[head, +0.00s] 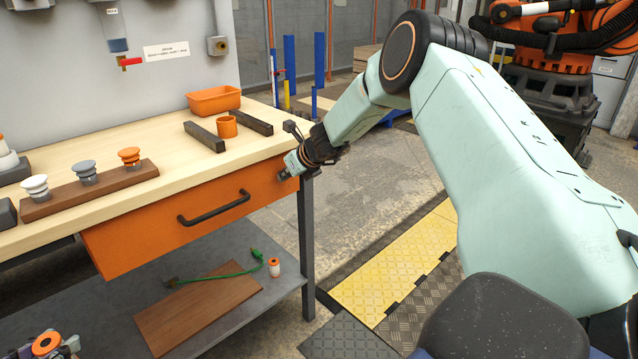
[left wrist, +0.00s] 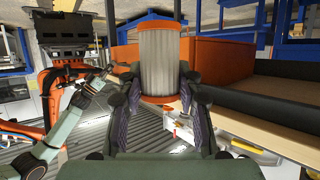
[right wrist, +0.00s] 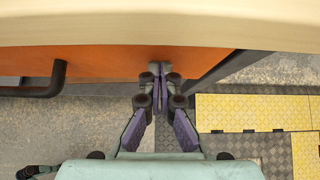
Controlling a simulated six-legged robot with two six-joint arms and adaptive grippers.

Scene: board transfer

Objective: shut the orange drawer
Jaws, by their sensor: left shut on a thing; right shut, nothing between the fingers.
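The orange drawer (head: 165,222) has a black bar handle (head: 214,207) and sits under the wooden worktop. Its front looks flush, or nearly so, with the worktop's edge; I cannot tell whether a small gap remains. My right gripper (head: 290,173) is shut and empty at the right end of the drawer front. In the right wrist view its closed fingertips (right wrist: 160,72) are at the orange face (right wrist: 110,64), seemingly touching it. My left gripper (head: 58,346) is shut on a grey cylinder with orange ends (left wrist: 160,60), low at the head view's bottom left.
On the worktop (head: 165,180) are a brown board (head: 70,200) with several knobbed pieces, an orange cup (head: 227,127), an orange bin (head: 214,100) and dark bars. The lower shelf (head: 240,305) holds a brown panel, a green cable and a small orange-and-white piece. A table leg (head: 306,250) stands below my right gripper.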

